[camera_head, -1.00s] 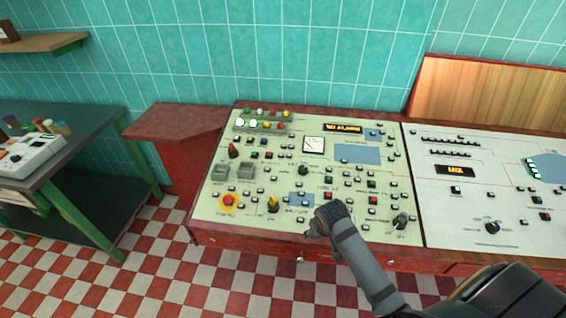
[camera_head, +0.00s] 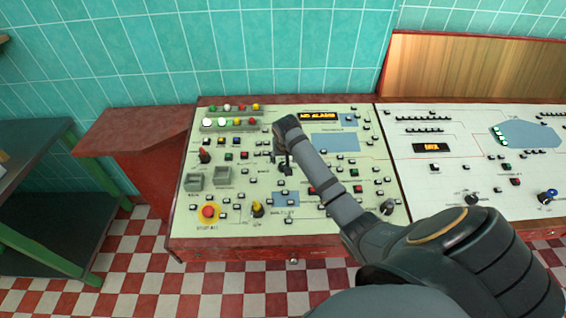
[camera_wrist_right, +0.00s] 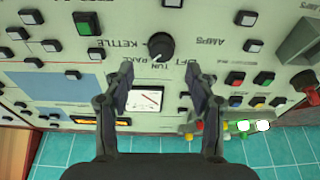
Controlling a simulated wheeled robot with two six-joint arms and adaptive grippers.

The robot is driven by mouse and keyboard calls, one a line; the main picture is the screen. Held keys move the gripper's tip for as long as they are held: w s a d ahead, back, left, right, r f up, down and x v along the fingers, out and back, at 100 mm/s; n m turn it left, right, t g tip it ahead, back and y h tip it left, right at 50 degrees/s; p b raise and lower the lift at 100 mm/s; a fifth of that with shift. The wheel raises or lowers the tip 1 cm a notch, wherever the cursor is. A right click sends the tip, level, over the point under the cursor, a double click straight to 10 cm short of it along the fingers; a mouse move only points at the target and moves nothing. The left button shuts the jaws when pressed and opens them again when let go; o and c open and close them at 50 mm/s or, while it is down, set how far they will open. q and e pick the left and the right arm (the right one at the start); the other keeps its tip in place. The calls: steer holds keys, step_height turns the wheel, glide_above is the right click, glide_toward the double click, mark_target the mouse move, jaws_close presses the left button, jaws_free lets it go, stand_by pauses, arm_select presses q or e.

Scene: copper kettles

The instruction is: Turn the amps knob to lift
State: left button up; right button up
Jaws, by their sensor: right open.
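The amps knob (camera_wrist_right: 160,46) is a round black knob on the pale panel, in the right wrist view, which shows the panel upside down. Labels around it include TUN, RAKE, KETTLE and LIFT; AMPS is printed at its side. In the head view the right gripper (camera_head: 282,160) is over the panel's middle and mostly hides the knob. My left gripper is not in view.
The cream control panel (camera_head: 240,190) has many small buttons, a red stop button (camera_head: 208,212) and a yellow knob (camera_head: 257,208). A gauge (camera_wrist_right: 147,99) sits near the fingers in the wrist view. A second panel (camera_head: 450,190) is at right; a green-framed table (camera_head: 40,200) is at left.

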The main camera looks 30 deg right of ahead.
mark_target(283, 165)
steer(key=x, duration=0.5)
steer(key=shift+w, duration=0.25)
steer(key=shift+f, duration=0.4)
steer(key=shift+c, duration=0.3)
steer(key=c, duration=1.1)
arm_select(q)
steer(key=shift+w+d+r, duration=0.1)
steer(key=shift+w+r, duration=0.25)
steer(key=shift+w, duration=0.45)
